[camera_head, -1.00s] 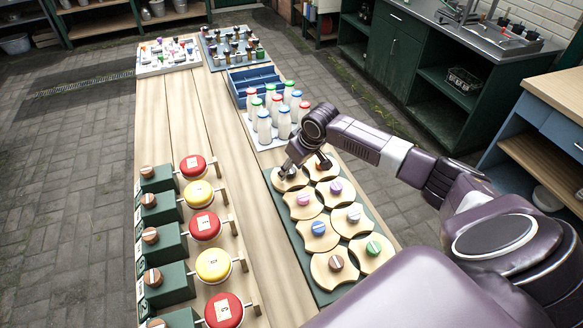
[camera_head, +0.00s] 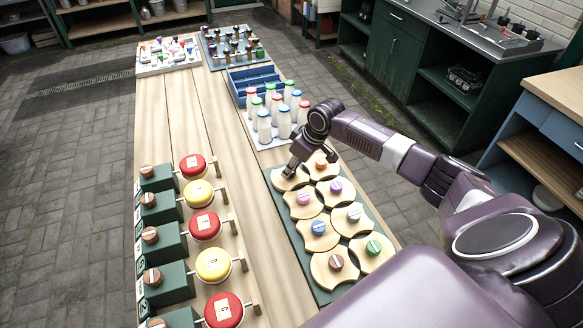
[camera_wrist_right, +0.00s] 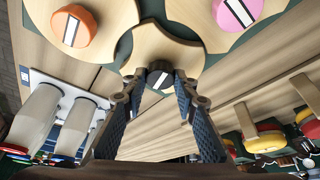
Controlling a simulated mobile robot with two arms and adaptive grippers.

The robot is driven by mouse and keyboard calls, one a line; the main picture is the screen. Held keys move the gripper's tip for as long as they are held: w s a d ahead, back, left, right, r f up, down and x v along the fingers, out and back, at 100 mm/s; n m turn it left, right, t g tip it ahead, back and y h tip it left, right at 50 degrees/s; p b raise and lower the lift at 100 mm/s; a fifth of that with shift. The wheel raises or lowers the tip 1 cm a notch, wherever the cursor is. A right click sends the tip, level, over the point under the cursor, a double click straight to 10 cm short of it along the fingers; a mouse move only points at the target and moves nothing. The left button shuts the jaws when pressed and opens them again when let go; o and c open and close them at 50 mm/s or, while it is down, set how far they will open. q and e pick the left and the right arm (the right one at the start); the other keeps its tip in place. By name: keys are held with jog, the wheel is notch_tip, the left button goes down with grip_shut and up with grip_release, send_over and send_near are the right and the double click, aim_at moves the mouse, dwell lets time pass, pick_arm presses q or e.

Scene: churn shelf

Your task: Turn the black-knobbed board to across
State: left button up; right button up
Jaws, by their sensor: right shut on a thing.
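The black-knobbed board (camera_head: 281,183) is the pale wooden piece at the far left of the green base (camera_head: 288,238). My right gripper (camera_head: 291,172) comes down on it in the head view and hides its knob. In the right wrist view the black knob (camera_wrist_right: 160,77) with a white stripe sits between the fingertips of my right gripper (camera_wrist_right: 160,86), which is shut on it. The board (camera_wrist_right: 160,50) lies under the knob there. My left gripper is not in view.
Boards with orange (camera_head: 320,163), pink (camera_head: 335,187) and other coloured knobs sit close around it. White bottles (camera_head: 284,123) stand just beyond the base. Green blocks with red and yellow discs (camera_head: 201,192) line the table's left side. Bare tabletop (camera_head: 235,170) lies between.

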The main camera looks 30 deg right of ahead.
aim_at(298, 170)
jog(key=n+y+b, duration=0.1)
jog(key=n, duration=0.1)
jog(key=shift+w+f+n, duration=0.1)
jog(key=shift+w+n, duration=0.05)
jog(key=shift+n, duration=0.25)
jog(key=n+g+y+b, duration=0.1)
jog(key=n+b, duration=0.2)
jog(key=shift+w+d+n, duration=0.1)
jog(key=shift+n, duration=0.2)
jog(key=n+g+b, duration=0.1)
jog(key=n+b, duration=0.1)
jog(key=n+g+y+b, duration=0.1)
jog(key=n+b, duration=0.2)
jog(key=shift+w, duration=0.15)
jog(key=shift+n+g+b, duration=0.9)
jog(key=shift+n+b, duration=1.1)
jog(key=shift+d, duration=0.1)
jog(key=o, duration=1.1)
jog(key=shift+o, duration=0.2)
jog(key=shift+r, duration=0.2)
jog(key=v, duration=0.7)
jog(key=shift+r, duration=0.2)
